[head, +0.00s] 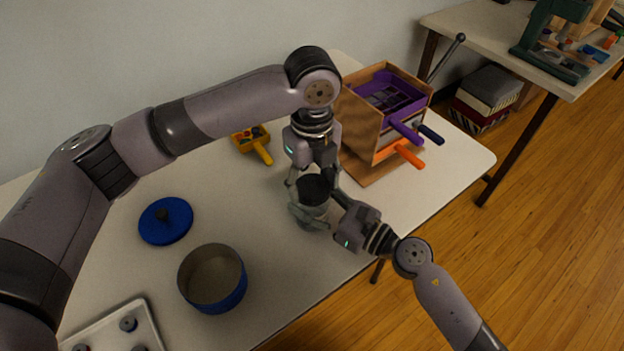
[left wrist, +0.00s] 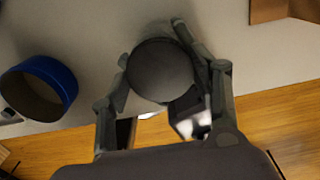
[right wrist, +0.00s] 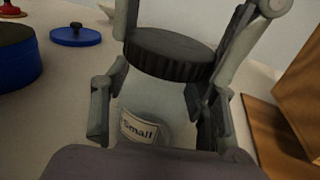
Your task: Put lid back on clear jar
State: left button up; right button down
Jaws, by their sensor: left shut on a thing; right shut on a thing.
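The clear jar (right wrist: 150,105) stands on the table with a label reading "Small". Its dark ribbed lid (right wrist: 170,52) sits over the jar's mouth in the right wrist view; I cannot tell if it is seated. My left gripper (head: 314,184) points down from above, shut on the lid, which shows round and dark in the left wrist view (left wrist: 160,70). My right gripper (head: 318,215) comes in from the right, lower down, shut around the jar's body. The fingers hide part of the jar in the head view.
A blue pot (head: 213,302) and a blue pot lid (head: 165,221) are to the left. A yellow scoop-like thing (head: 254,141) lies behind. A wooden box with purple and orange handles (head: 362,131) stands close on the right. A tray (head: 140,313) is at front left.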

pick_arm(q)
jog(key=m, duration=0.4)
jog(key=o, duration=1.3)
jog(key=shift+r, duration=2.25)
jog(key=shift+c, duration=0.4)
